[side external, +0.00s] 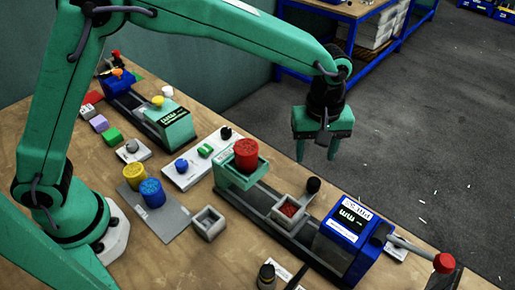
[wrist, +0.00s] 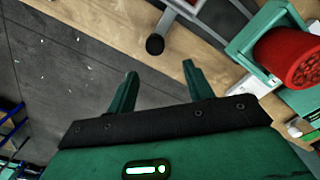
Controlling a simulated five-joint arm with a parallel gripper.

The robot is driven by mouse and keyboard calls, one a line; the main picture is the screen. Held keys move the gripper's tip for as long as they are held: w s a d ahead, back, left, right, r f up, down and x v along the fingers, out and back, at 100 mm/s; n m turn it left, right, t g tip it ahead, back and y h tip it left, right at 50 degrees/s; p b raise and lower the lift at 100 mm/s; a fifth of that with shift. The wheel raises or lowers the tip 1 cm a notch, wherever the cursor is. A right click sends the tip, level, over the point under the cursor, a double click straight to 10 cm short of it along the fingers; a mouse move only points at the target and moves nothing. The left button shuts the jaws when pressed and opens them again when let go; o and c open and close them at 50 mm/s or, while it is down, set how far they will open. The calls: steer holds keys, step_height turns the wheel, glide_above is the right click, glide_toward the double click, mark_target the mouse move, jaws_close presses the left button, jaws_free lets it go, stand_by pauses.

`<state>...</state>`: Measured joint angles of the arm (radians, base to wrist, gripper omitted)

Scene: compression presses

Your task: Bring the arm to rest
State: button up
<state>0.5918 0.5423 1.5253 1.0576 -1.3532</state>
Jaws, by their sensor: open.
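My gripper (side external: 317,150) hangs from my green arm, fingers pointing down. It is open and empty, with a gap between its two fingers. It is in the air beyond the table's back edge, to the right of the red cylinder. In the wrist view, the open fingers of my gripper (wrist: 158,85) have only floor and table edge between them. The red cylinder (side external: 246,154) sits upright in a green tray (side external: 232,180) on the near press. It also shows in the wrist view at right (wrist: 288,58).
The blue press unit (side external: 345,242) has a red-knobbed lever (side external: 444,262) sticking out right. A grey cup (side external: 290,212) with red contents and a black knob (side external: 313,185) stand nearby. Yellow (side external: 134,175) and blue cylinders (side external: 152,192) stand left. Open floor (side external: 430,130) lies behind the table.

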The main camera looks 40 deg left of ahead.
steer(key=s+a+r+m+t, duration=0.1)
steer(key=s+a+r+m, duration=0.15)
steer(key=a+r, duration=0.45)
steer(key=s+a+r+m+t, duration=0.15)
steer(key=s+a+r, duration=0.3)
steer(key=a, duration=0.55)
steer(key=s+a+m+t, duration=0.3)
steer(key=s+a+m, duration=0.1)
steer(key=s+a, duration=0.7)
steer(key=shift+s+a+r+m, duration=0.25)
steer(key=shift+s+a+m, duration=0.15)
steer(key=shift+s, duration=0.85)
